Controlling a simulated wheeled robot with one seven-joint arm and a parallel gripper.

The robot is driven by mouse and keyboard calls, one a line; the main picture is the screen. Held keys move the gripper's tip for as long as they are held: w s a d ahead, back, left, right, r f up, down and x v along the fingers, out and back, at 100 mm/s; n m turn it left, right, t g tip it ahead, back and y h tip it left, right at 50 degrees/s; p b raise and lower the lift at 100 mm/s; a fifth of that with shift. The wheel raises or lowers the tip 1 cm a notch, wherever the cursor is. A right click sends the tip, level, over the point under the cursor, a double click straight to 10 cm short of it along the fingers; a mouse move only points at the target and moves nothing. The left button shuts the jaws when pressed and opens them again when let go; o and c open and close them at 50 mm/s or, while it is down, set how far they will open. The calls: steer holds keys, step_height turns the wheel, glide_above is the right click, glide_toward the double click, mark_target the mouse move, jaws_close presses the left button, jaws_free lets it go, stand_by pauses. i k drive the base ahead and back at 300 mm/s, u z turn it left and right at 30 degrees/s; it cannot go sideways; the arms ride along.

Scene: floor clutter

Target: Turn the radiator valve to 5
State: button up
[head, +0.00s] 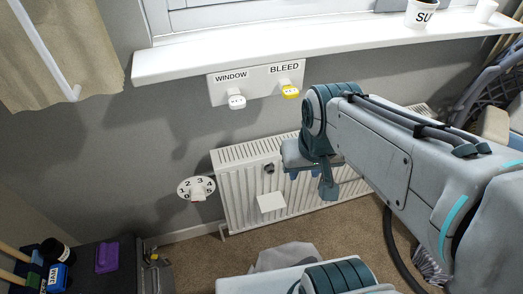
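The radiator valve is a white knob (198,195) in front of a round white number plate (184,184), at the left end of the white radiator (238,200). Digits including 0, 1, 2, 3 and 5 show around the plate; the knob's pointer is too small to read. My gripper (308,178) hangs in front of the radiator, well to the right of the valve and apart from it. Its fingers are small and partly hidden by its own body, so I cannot tell if they are open. I see nothing held in it.
A dark surface at lower left carries a purple block (107,257). A curtain (60,60) hangs at upper left. Wall before the valve looks clear.

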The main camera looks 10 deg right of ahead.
mark_target(197, 193)
steer(key=z, duration=0.85)
steer(key=i, duration=0.5)
steer(key=u, duration=2.3)
